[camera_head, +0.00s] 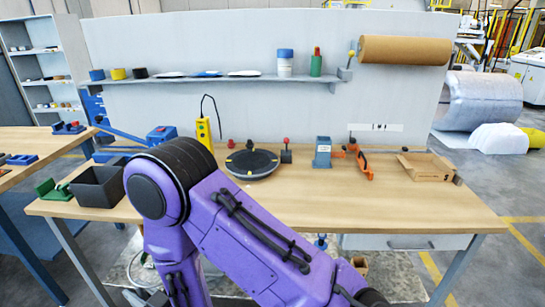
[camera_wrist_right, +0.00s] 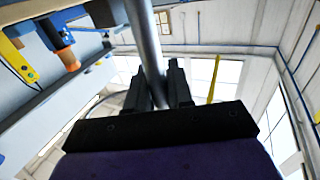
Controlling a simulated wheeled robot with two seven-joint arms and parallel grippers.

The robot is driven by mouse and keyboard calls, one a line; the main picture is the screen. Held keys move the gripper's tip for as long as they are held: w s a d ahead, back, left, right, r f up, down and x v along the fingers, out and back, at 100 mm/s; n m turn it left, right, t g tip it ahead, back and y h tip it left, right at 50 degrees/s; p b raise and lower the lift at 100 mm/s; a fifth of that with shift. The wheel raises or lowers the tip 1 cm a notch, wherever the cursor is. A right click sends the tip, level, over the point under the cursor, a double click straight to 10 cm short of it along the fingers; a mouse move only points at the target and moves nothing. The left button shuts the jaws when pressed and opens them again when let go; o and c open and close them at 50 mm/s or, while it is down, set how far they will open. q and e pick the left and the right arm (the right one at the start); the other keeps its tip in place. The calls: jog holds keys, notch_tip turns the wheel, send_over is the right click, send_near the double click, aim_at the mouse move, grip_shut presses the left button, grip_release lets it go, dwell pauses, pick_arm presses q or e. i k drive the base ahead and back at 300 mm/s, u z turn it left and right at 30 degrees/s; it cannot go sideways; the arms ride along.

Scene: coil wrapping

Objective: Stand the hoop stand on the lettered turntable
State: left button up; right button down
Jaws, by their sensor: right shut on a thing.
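The turntable (camera_head: 262,174) is a dark round disc with yellow marks on the workbench, left of the middle in the head view; I cannot read letters on it. In the right wrist view, my right gripper (camera_wrist_right: 160,88) is shut on a smooth grey post (camera_wrist_right: 143,30), which I take to be part of the hoop stand. The post runs up out of the picture, and the rest of the stand is not clear. My purple arm crosses the front of the bench in the head view. My left gripper is not in view.
A yellow control box (camera_head: 203,133) stands left of the turntable. A red-knobbed block (camera_head: 286,154), a blue-grey block (camera_head: 322,153) and an orange tool (camera_head: 361,162) stand to its right. A cardboard tray (camera_head: 428,168) lies farther right. The bench's front right is bare.

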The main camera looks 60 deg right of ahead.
aim_at(255, 159)
jog(key=k, duration=0.25)
jog(key=z, duration=1)
